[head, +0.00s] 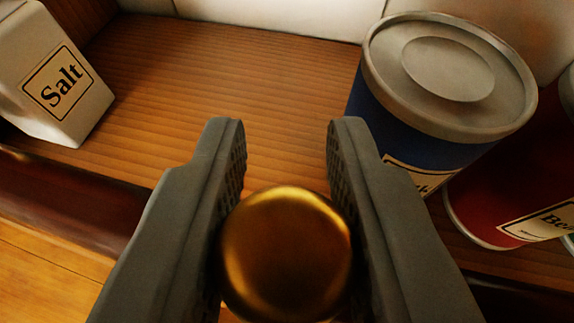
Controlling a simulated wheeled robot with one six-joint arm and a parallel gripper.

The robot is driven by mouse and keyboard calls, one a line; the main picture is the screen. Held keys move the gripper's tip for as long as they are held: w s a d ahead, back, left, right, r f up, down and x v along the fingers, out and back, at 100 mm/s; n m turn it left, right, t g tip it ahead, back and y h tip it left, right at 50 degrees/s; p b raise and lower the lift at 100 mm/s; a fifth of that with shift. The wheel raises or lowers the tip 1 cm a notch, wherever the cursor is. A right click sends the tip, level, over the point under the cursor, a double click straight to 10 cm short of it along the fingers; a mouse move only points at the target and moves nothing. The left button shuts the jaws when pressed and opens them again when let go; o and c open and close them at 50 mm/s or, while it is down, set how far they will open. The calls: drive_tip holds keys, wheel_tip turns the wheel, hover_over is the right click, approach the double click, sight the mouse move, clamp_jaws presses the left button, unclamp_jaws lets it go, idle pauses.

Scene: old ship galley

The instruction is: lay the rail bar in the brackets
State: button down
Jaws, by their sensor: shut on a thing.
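My gripper (286,150) points forward over a wooden shelf, with one grey finger on each side of the lower middle of the view. It is shut on a round, shiny brass thing, which I take to be the rail bar (285,255) seen end-on. Only its rounded brass end shows; its length is hidden from this angle. The fingertips reach beyond the brass end, and the gap between them is empty. No brackets can be made out in this view.
The ribbed wooden shelf (230,75) has free room in its middle. A white Salt box (50,75) stands tilted in view at left. A blue tin (440,150) with a grey lid and a red tin (510,190) stand at right. A dark red-brown edge (60,205) runs along the shelf front.

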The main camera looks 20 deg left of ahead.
drive_tip(key=c, duration=1.1)
unclamp_jaws()
drive_tip(key=v, duration=1.7)
drive_tip(key=shift+s+r, duration=0.15)
drive_tip(key=shift+r, duration=0.05)
